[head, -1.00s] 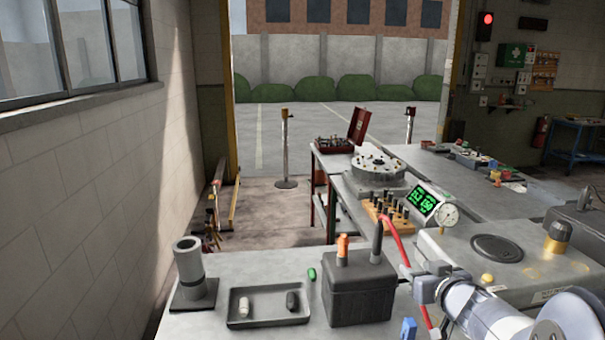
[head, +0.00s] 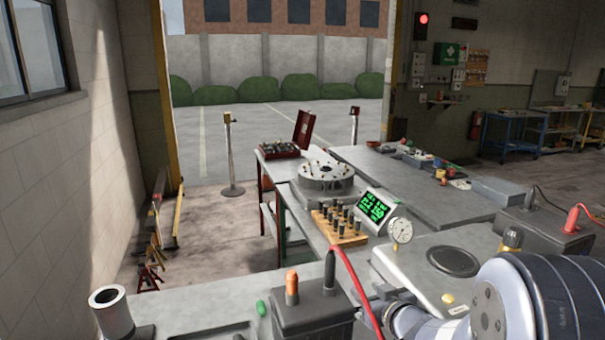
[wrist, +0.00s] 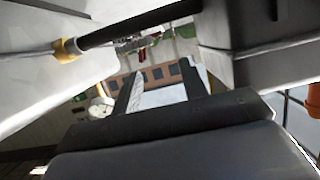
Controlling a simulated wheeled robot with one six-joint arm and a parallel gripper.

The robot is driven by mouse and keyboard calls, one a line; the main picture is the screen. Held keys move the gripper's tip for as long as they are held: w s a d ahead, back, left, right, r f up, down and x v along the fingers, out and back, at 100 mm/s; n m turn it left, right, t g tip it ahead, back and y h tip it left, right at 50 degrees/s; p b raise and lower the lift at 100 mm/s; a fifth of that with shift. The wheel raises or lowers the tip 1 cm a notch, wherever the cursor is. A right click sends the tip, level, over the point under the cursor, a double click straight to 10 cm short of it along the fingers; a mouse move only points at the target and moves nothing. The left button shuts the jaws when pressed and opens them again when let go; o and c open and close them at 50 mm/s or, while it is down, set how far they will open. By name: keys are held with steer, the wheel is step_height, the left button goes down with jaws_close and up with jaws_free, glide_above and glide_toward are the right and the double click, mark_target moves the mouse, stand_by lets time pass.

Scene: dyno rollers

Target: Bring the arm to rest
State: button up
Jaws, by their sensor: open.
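My arm reaches in from the lower right of the head view. My gripper (head: 378,298) is at its end, beside the dark battery box and partly behind the red cable (head: 352,275). In the wrist view, two dark fingers of my gripper (wrist: 160,90) stand apart with nothing seen between them. I cannot tell whether the cable touches the gripper.
A dark battery box (head: 312,315) with orange and black terminals stands close left of my gripper. A wooden peg block (head: 338,228), a green display (head: 376,207) and a dial gauge (head: 400,230) are beyond it. A grey cylinder (head: 112,312) stands at lower left.

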steer(key=s, duration=0.2)
steer(key=s+d+f, duration=0.1)
steer(key=shift+s, duration=0.1)
steer(key=shift+f, duration=0.1)
stand_by(0.4)
